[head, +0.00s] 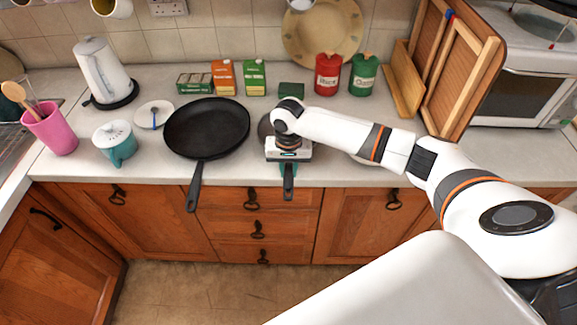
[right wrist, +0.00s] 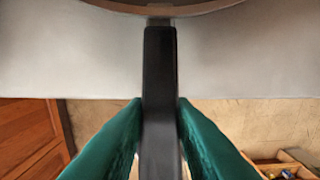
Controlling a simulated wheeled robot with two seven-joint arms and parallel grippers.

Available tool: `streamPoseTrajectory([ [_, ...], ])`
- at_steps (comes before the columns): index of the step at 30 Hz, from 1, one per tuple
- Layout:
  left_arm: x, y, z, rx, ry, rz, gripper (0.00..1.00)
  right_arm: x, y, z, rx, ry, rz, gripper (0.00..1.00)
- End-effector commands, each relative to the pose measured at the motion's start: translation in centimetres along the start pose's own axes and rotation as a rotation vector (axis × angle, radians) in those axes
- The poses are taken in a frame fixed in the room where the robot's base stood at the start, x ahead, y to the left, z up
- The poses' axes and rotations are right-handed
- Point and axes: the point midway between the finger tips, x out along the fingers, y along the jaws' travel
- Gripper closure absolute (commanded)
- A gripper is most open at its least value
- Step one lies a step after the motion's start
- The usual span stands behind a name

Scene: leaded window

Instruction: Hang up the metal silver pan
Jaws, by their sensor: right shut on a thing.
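My right gripper (head: 289,172) has green fingers and is at the counter's front edge. In the right wrist view, its fingers (right wrist: 160,125) are shut on the black handle (right wrist: 160,70) of a pan, one on each side. The handle's end (head: 289,188) sticks out over the counter edge in the head view. A grey part of the pan (head: 265,126) shows left of my right wrist; my arm hides most of the rest. Its curved rim (right wrist: 215,7) crosses the top of the right wrist view. My left gripper is not in view.
A black frying pan (head: 207,128) lies just left, its handle over the edge. A teal pot (head: 115,147), white kettle (head: 101,72), red canister (head: 327,76) and green canister (head: 363,76) stand on the counter. A yellow mug (head: 112,8) is at the top left. Wooden boards (head: 455,75) lean at right.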

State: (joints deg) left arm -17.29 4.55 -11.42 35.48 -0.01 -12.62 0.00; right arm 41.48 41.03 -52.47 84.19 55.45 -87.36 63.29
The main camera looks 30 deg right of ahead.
Motion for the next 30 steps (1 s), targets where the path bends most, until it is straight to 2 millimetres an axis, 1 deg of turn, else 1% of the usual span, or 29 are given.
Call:
streamPoseTrajectory([
  [10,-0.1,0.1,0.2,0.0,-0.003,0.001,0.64,0.2,0.1,0.0,-0.001,-0.001,0.002,1.0],
  [11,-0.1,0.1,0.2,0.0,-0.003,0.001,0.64,0.4,0.0,0.0,-0.001,0.001,0.0,0.76],
  [12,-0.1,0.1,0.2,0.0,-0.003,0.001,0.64,0.4,0.0,0.0,-0.001,0.001,0.0,0.69],
  [15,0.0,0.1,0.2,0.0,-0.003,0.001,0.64,0.4,0.0,0.0,-0.001,0.001,0.0,0.56],
  [22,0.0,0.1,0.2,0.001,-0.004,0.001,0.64,0.3,0.0,0.0,-0.001,0.0,0.0,0.56],
  [25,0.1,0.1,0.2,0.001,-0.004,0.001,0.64,0.0,0.0,0.1,-0.001,-0.002,0.001,0.56],
  [28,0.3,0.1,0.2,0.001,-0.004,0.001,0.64,-1.1,0.0,0.1,-0.001,-0.002,0.001,0.56],
  [30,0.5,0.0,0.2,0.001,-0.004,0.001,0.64,-2.3,0.1,0.1,-0.002,-0.002,0.002,0.56],
])
